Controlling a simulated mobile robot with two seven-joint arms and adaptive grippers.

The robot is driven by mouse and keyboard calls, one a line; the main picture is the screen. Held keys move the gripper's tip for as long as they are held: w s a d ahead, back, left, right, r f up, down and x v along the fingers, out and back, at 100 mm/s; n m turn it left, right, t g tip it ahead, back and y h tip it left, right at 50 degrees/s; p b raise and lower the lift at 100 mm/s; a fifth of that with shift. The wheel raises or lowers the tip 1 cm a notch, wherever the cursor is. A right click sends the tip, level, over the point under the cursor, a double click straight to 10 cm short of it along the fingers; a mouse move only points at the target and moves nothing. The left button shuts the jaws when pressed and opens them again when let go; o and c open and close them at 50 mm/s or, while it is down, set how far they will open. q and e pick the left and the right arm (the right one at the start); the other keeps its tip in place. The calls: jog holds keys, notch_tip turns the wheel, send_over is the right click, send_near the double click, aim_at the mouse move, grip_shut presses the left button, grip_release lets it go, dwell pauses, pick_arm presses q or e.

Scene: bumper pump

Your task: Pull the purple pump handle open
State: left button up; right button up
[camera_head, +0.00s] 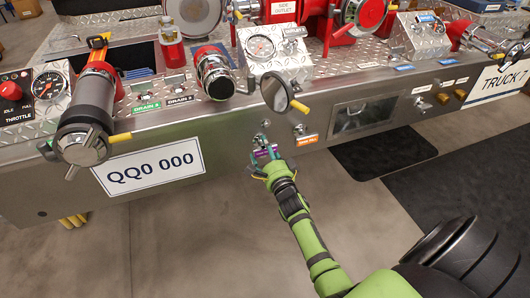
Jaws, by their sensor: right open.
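The purple pump handle (266,153) is a small purple-labelled part on the front face of the silver bumper, below the round mirror-like disc. My right gripper (267,160) is at the handle, at the end of my green and black right arm. It is open, with its fingers close around or beside the purple part. The fingers partly hide the handle, and I cannot tell whether they touch it. A small metal fitting (261,139) shows just above. My left gripper is not in view.
The bumper carries a white plate reading QQ0 000 (148,168), an orange-labelled handle (306,138) just right of my gripper, and a disc with a yellow knob (276,91) protruding above it. A large grey cylinder (88,112) juts out at left. The floor in front is clear, with dark mats at right.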

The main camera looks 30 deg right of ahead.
aim_at(266, 154)
grip_shut()
jog(key=shift+s, duration=0.1)
jog(key=shift+s+a+p, duration=0.1)
jog(key=shift+s+p, duration=0.2)
jog(key=shift+p, duration=0.15)
jog(key=p+v, duration=0.3)
jog(key=v, duration=0.3)
jog(key=shift+p, duration=0.35)
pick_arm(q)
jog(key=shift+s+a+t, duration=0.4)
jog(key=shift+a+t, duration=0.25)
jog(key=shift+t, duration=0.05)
pick_arm(e)
jog(key=shift+s+a+f, duration=0.1)
jog(key=shift+s+f, duration=0.1)
jog(key=shift+s, duration=0.05)
